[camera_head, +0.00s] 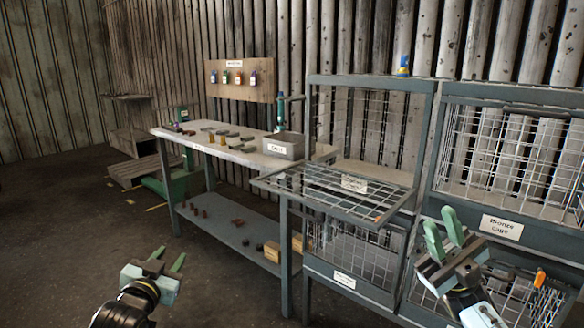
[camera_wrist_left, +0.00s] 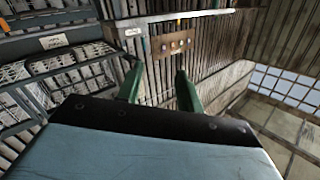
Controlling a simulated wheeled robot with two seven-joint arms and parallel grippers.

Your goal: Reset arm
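My left gripper (camera_head: 168,260) is at the lower left of the head view, above the dark floor. Its two green fingers stand apart with nothing between them. The left wrist view also shows these fingers (camera_wrist_left: 158,88) spread and empty. My right gripper (camera_head: 443,232) is at the right of the head view, in front of the cage labelled "Bronze cage" (camera_head: 502,227). Its green fingers are parted, and I see nothing held between them. Both grippers are clear of the workbench (camera_head: 240,158).
A labelled grey bin (camera_head: 284,146) and several small parts stand on the bench. A wire-mesh door (camera_head: 335,190) sticks out horizontally from the cage rack. An orange item (camera_head: 540,278) is beside my right gripper. The floor (camera_head: 60,230) at left is open.

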